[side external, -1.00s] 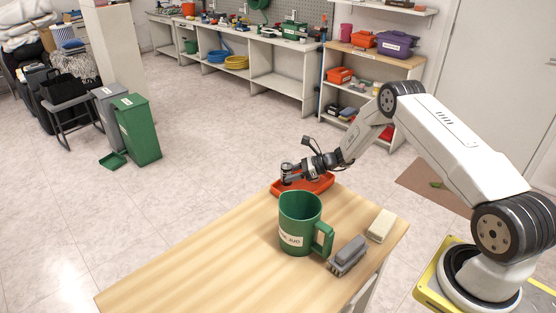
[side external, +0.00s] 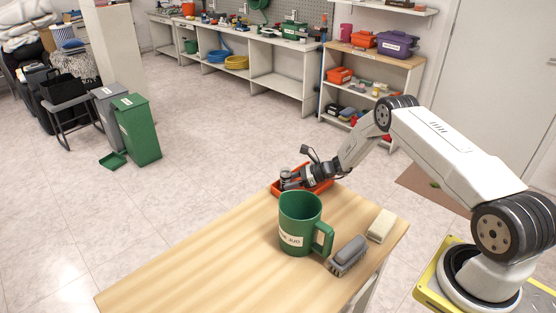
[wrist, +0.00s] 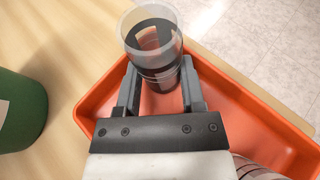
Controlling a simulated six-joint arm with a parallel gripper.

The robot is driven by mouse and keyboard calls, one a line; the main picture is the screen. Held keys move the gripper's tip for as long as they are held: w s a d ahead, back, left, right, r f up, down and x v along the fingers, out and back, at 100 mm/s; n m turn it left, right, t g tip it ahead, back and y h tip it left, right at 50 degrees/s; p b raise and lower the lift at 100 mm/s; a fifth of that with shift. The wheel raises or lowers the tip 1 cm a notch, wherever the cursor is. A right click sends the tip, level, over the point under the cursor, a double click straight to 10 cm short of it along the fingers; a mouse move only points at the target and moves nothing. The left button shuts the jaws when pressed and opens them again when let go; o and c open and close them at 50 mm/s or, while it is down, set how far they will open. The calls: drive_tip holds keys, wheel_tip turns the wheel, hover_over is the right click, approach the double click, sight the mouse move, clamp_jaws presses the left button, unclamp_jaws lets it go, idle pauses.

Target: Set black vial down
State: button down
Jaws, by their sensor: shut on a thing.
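The black vial (wrist: 155,42) is a dark cylinder with a clear, open rim and a pale label. My gripper (wrist: 160,88) is shut on it, with one finger on each side, and it looks upright. In the wrist view the vial is over the orange tray (wrist: 232,97); I cannot tell whether its base touches the tray. In the side view my gripper (side external: 288,181) is low at the orange tray (side external: 318,190) on the far end of the table, and the vial is small and partly hidden by the fingers.
A green jug (side external: 299,222) with a handle stands on the wooden table (side external: 190,262) in front of the tray. A grey brush (side external: 347,254) and a cream block (side external: 381,226) lie right of it. The table's left part is clear.

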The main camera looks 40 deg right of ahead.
drive_tip(key=shift+f, duration=0.15)
drive_tip(key=shift+c, duration=2.4)
unclamp_jaws()
drive_tip(key=shift+d+r, duration=0.1)
drive_tip(key=shift+r, duration=0.15)
drive_tip(key=v, duration=1.1)
drive_tip(key=shift+s+d, duration=0.25)
drive_tip(key=shift+s, duration=0.1)
